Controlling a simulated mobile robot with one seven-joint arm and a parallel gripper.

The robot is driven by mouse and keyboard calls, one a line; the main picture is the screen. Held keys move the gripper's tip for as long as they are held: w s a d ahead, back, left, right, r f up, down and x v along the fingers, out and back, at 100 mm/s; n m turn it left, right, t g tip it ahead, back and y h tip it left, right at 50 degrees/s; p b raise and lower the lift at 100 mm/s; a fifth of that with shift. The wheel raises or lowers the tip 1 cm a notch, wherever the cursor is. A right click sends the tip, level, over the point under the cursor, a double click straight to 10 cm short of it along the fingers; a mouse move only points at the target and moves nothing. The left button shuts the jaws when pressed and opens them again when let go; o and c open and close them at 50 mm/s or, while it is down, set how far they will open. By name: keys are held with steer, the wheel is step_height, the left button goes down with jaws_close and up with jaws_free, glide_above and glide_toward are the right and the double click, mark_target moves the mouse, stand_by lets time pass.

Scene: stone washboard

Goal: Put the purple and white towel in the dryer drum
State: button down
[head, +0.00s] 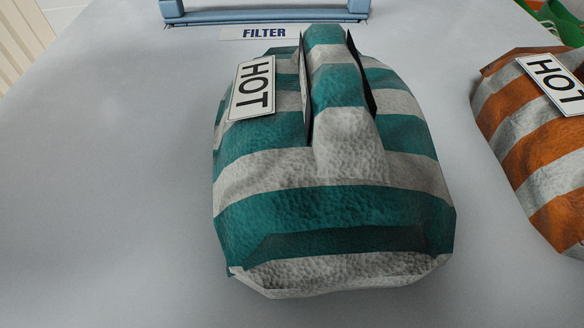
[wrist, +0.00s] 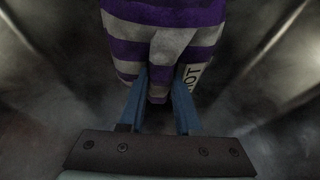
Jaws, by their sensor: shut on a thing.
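The purple and white striped towel (wrist: 165,40) shows at the top middle of the wrist view. A white label with dark letters, partly cut off from view, is on its right side. My gripper (wrist: 160,85) is shut on a fold of this towel, with its two blue fingers on either side of the fold. Dim, smooth grey metal walls (wrist: 50,60) surround the towel and gripper, like the inside of the dryer drum. The far end of the towel is out of frame. The head view shows neither the towel nor my gripper.
In the head view, a teal and white striped bundle (head: 330,205) marked HOT lies on a pale grey surface (head: 110,200). An orange and white bundle (head: 545,150) with a label is at the right. A blue handle (head: 265,16) stands behind a FILTER label (head: 264,33). The left side is clear.

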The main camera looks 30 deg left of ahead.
steer(key=shift+w+r, duration=0.15)
steer(key=c, duration=1.1)
jaws_free()
steer(key=shift+f, duration=0.3)
steer(key=o, duration=0.5)
steer(key=p+v, duration=0.4)
steer(key=v, duration=0.3)
steer(key=shift+r, duration=0.45)
steer(key=shift+d, duration=0.1)
steer(key=shift+s, duration=0.3)
